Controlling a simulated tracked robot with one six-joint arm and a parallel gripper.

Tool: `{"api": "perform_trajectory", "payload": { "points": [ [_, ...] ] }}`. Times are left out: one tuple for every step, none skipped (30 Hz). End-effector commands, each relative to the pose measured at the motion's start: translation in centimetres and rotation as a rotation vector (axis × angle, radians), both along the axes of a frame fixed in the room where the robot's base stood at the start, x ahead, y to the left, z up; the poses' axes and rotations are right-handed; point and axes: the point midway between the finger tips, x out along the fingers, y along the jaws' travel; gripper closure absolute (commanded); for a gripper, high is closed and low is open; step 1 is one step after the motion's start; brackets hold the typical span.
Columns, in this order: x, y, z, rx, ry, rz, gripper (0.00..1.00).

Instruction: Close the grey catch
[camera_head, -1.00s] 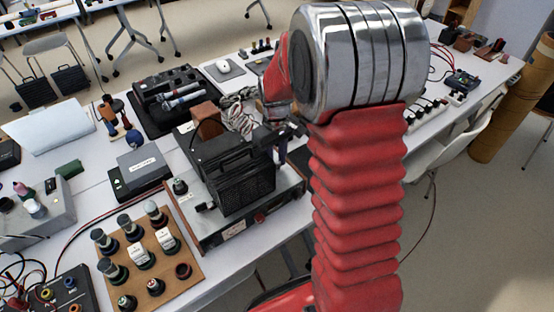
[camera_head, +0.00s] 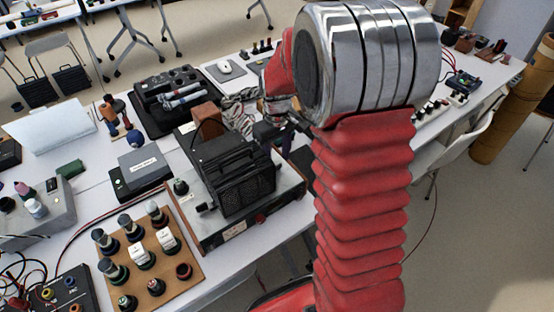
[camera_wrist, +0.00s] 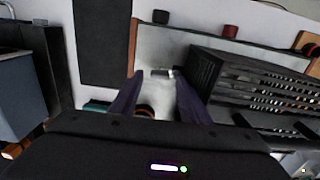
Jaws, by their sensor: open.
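A small light-grey metal piece (camera_wrist: 162,73), which may be the grey catch, shows between my fingertips in the wrist view, on the pale metal base. Whether it is open or closed is unclear. The black ribbed box (camera_head: 240,180) stands on the metal base unit (camera_head: 215,238); its ribbed side (camera_wrist: 250,85) fills the right of the wrist view. My gripper (camera_wrist: 159,77) is open, with its two dark purple fingers apart and nothing clearly held. In the head view my gripper (camera_head: 267,131) is at the box's far right end, partly hidden by my arm.
A wooden board with several knobs (camera_head: 190,262) lies in front of the base unit. A dark grey box (camera_head: 143,165) is to the left, and a black tray with tools (camera_head: 165,120) is behind. Cables (camera_head: 238,110) lie close behind my gripper.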

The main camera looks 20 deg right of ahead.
Motion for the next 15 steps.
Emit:
{"api": "perform_trajectory", "payload": {
  "points": [
    [0.1,0.1,0.8,0.000,-0.005,0.001,0.55],
    [0.1,0.1,1.2,0.000,-0.005,0.001,0.55],
    [0.1,0.0,1.8,0.000,-0.005,0.000,0.55],
    [0.2,0.0,2.2,0.000,-0.006,0.000,0.55],
    [0.1,0.0,2.6,0.000,-0.006,0.000,0.55],
    [0.1,0.0,3.2,0.000,-0.006,0.000,0.55],
    [0.1,0.0,3.6,0.000,-0.006,0.000,0.55],
    [0.1,0.0,4.0,0.000,-0.005,0.000,0.55],
    [0.1,0.0,4.4,0.000,-0.005,0.000,0.55],
    [0.2,0.0,4.8,0.000,-0.006,0.000,0.55],
    [0.2,0.0,5.1,0.000,-0.006,0.000,0.55],
    [0.1,0.0,5.4,0.000,-0.005,0.000,0.55],
    [0.1,0.0,5.6,0.000,-0.005,0.000,0.55],
    [0.1,0.0,5.8,0.000,-0.005,0.000,0.55],
    [0.1,0.0,5.9,0.000,-0.005,0.000,0.55]
  ]
}}
